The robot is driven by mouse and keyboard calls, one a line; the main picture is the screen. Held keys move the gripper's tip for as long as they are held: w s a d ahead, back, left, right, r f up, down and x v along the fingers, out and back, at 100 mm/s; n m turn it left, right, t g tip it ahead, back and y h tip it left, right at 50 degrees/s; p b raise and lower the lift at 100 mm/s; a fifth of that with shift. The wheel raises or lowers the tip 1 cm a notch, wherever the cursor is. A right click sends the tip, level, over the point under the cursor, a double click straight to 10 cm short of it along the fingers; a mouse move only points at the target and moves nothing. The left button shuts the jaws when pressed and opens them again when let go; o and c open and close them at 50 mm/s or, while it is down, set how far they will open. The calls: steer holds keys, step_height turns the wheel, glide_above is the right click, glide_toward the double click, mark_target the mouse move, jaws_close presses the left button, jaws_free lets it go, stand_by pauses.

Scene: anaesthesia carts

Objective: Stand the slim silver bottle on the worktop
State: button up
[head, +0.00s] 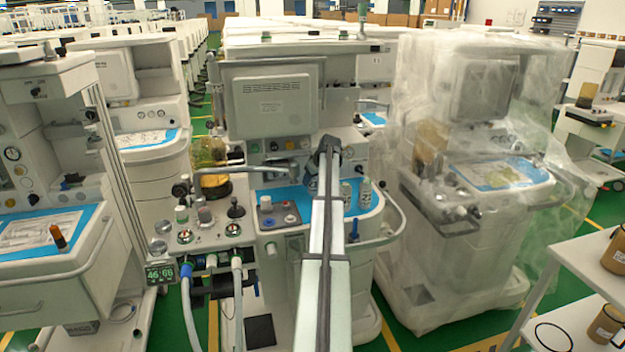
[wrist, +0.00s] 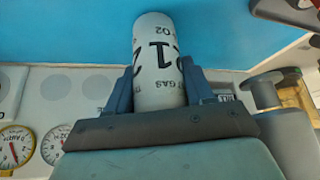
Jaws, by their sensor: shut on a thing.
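A slim pale grey-white bottle (wrist: 155,50) with black lettering sits between the two fingers of my gripper (wrist: 158,88) in the wrist view. The fingers are shut on its sides, and one end sticks out past them over the blue mat. Its other end is hidden by the gripper body. The worktop with its blue mat (head: 290,199) is on the middle cart in the head view. My arm reaches over it and hides part of it, along with the gripper's fingertips. I cannot tell whether the held bottle touches the worktop.
Two small pale bottles (head: 365,193) (head: 346,196) show on the mat right of my arm. A curved rail (head: 397,222) edges the worktop. A plastic-wrapped cart (head: 480,190) stands to the right.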

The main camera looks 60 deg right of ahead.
steer(key=shift+f, duration=0.1)
steer(key=o, duration=1.2)
steer(key=v, duration=1.2)
